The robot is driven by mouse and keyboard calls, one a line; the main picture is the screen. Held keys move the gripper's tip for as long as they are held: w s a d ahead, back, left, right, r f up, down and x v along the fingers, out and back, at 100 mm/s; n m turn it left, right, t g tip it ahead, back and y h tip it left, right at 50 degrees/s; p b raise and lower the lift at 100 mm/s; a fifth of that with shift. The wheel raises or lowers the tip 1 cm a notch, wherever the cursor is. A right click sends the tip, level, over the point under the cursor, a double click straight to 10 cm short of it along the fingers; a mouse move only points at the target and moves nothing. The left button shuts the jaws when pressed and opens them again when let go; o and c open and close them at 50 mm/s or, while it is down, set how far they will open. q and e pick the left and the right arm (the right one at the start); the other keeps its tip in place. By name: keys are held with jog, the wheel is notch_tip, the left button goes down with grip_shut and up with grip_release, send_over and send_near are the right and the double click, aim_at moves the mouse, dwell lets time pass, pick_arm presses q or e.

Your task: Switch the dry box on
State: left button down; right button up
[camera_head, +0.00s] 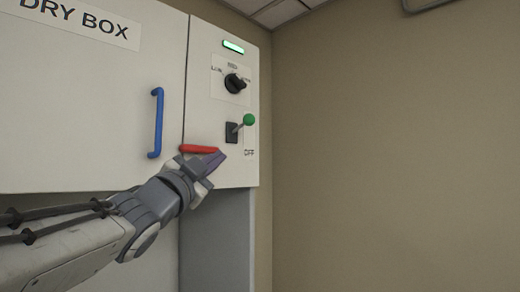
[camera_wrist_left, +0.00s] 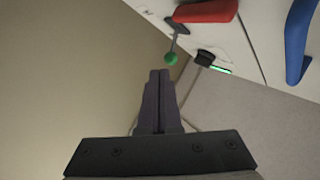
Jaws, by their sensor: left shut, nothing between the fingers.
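The dry box (camera_head: 90,100) is a white cabinet with a lever switch on its right-hand panel. The lever's green knob (camera_head: 249,119) points up and to the right from its black base (camera_head: 231,132). An OFF label (camera_head: 250,153) sits below it. A green indicator (camera_head: 233,47) is lit at the panel's top. My left gripper (camera_head: 217,157) is shut and empty, below the lever and apart from the knob. In the left wrist view, my left gripper's closed fingers (camera_wrist_left: 159,75) point toward the green knob (camera_wrist_left: 171,58). My right gripper is not in view.
A red bar (camera_head: 199,149) is close behind my left gripper; it also shows in the wrist view (camera_wrist_left: 205,11). A blue door handle (camera_head: 156,122) stands to the left. A black dial (camera_head: 235,83) is above the lever. Free room lies right of the cabinet, before the beige wall (camera_head: 390,150).

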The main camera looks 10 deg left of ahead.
pick_arm(q)
jog(key=r+m, duration=0.1)
jog(key=r, duration=0.1)
jog(key=h+p, duration=0.1)
jog(key=p, duration=0.6)
send_near(246, 122)
jog(key=shift+m+t, duration=0.3)
jog(key=x, duration=0.5)
jog(key=shift+w+d, duration=0.15)
jog(key=shift+w, duration=0.05)
jog(key=shift+p+x, duration=0.3)
jog(key=shift+x, duration=0.45)
jog(key=shift+w+f, duration=0.1)
jog(key=shift+f, duration=0.05)
